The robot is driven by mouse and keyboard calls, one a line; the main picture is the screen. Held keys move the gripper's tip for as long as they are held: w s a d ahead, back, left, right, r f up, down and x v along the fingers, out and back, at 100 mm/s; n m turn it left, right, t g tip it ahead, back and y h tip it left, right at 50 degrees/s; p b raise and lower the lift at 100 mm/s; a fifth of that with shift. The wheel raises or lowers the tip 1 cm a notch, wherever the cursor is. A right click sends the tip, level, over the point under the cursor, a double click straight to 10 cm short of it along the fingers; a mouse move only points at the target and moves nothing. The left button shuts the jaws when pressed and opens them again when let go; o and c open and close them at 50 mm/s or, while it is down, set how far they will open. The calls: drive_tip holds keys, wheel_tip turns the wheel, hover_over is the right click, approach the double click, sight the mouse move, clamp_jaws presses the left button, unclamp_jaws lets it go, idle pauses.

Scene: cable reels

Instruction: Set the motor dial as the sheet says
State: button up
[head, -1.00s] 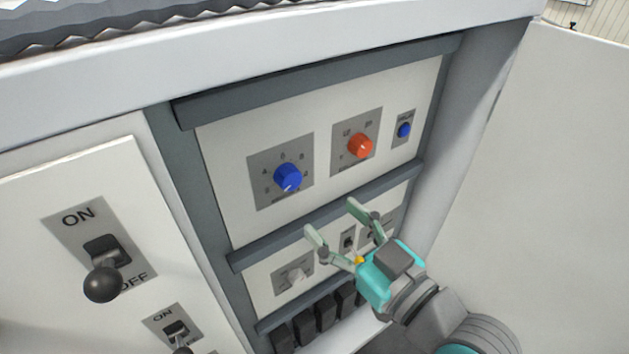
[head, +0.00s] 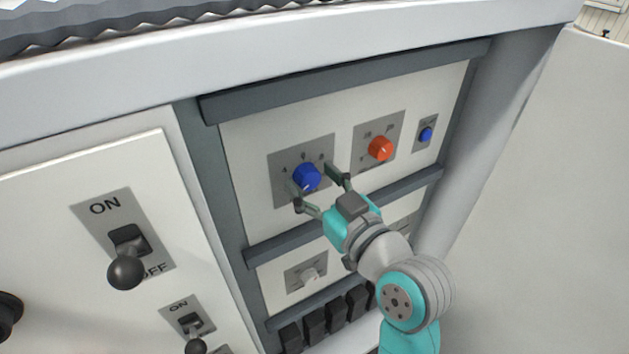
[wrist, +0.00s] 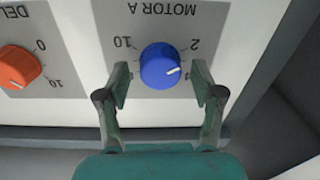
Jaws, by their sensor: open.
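The blue dial (head: 306,177) sits on a grey plate on the white panel. In the wrist view the blue dial (wrist: 160,66) appears upside down under the label MOTOR A, with 10 and 2 readable beside it. Its white pointer line points to the right in that view, near the right finger; the number there is partly hidden. My gripper (head: 312,183) is open, one finger on each side of the dial. In the wrist view my gripper (wrist: 161,80) shows small gaps beside the dial; contact is not clear. No sheet is in view.
An orange dial (head: 380,148) and a small blue button (head: 426,134) are to the right. A grey dial (head: 308,277) and black rocker switches (head: 314,324) are below. A lever switch (head: 127,270) stands out at left. Dark rails border the panel.

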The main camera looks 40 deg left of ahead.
drive_tip(key=shift+c, duration=0.3)
drive_tip(key=c, duration=1.1)
drive_tip(key=shift+m, duration=0.3)
